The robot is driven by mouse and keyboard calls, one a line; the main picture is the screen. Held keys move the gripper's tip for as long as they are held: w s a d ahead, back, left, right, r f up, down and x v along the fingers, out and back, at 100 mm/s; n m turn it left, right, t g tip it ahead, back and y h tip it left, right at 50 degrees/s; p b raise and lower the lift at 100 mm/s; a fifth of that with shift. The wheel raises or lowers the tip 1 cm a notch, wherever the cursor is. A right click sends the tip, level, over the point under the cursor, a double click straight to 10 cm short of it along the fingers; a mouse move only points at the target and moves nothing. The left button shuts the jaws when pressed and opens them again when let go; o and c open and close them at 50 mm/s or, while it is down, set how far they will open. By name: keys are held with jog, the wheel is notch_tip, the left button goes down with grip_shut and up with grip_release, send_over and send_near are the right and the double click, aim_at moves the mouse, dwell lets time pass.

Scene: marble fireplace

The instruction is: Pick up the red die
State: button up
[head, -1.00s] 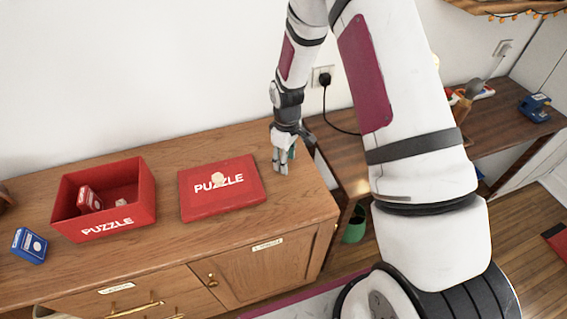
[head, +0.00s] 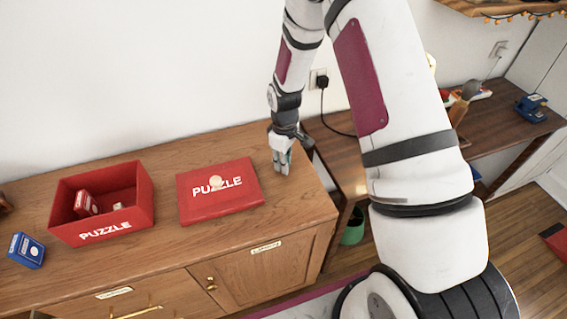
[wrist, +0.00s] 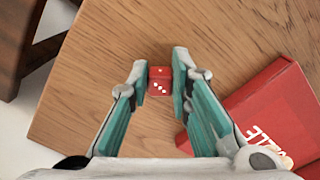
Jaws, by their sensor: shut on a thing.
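The red die (wrist: 159,83) shows in the wrist view, with white pips on its faces. It sits between the two fingertips of my gripper (wrist: 160,84), which is shut on it. In the head view my gripper (head: 282,165) points down at the wooden cabinet top, to the right of the red puzzle lid. The die cannot be made out in the head view. Whether it still touches the wood is hard to tell.
The red puzzle lid (head: 203,207) lies flat beside my gripper, a pale round piece (head: 216,183) on it. Further left stand an open red puzzle box (head: 97,236) with small items inside and a blue card box (head: 27,250). The cabinet's right edge is close.

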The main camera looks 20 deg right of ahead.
jog(key=shift+r, duration=0.7)
jog(key=shift+s+r+b, duration=0.15)
jog(key=shift+s+r, duration=0.1)
jog(key=shift+r, duration=0.25)
jog(key=shift+s+r+b, duration=0.15)
jog(key=shift+s+r, duration=0.05)
jog(key=shift+r, duration=0.25)
jog(key=s, duration=0.5)
jog(key=s+r, duration=0.1)
jog(key=s, duration=0.9)
jog(key=shift+s+a+r, duration=0.1)
jog(key=shift+a+r, duration=0.05)
jog(key=shift+a, duration=0.2)
